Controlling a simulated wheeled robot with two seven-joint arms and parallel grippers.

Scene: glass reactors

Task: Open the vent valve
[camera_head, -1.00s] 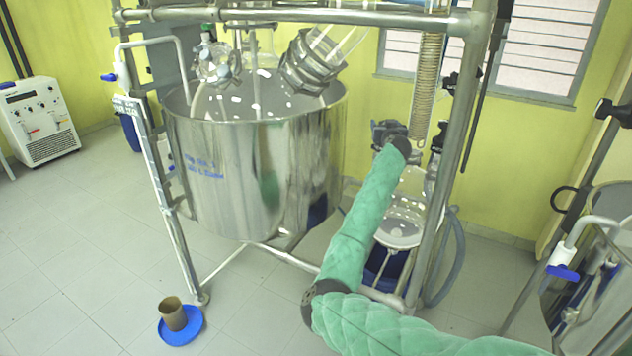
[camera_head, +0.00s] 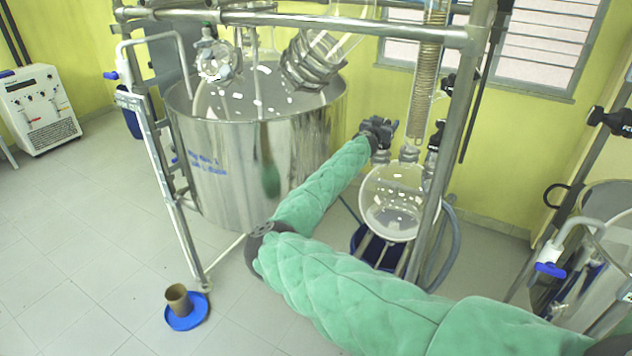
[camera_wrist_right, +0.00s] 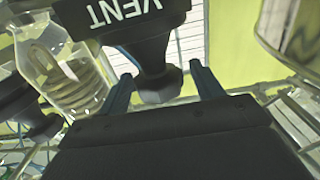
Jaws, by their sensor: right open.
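The vent valve shows in the right wrist view as a black knob (camera_wrist_right: 158,62) under a black plate (camera_wrist_right: 130,12) with upside-down white letters VENT. My right gripper (camera_wrist_right: 162,86) is open, with one finger on each side of the knob's rounded end. I cannot tell whether either finger touches it. In the head view my right gripper (camera_head: 380,128) is a small dark shape at the end of the green-sleeved arm, above the round glass flask. It blends with the black fittings there, and the valve cannot be made out. My left gripper is not in view.
A large steel vessel (camera_head: 250,150) stands in a metal pipe frame (camera_head: 452,140) left of my right arm. The glass flask (camera_head: 398,200) hangs just right of the forearm. Another black fitting (camera_wrist_right: 30,115) sits left of the gripper. A blue dish (camera_head: 188,318) with a brown cup (camera_head: 178,298) lies on the floor.

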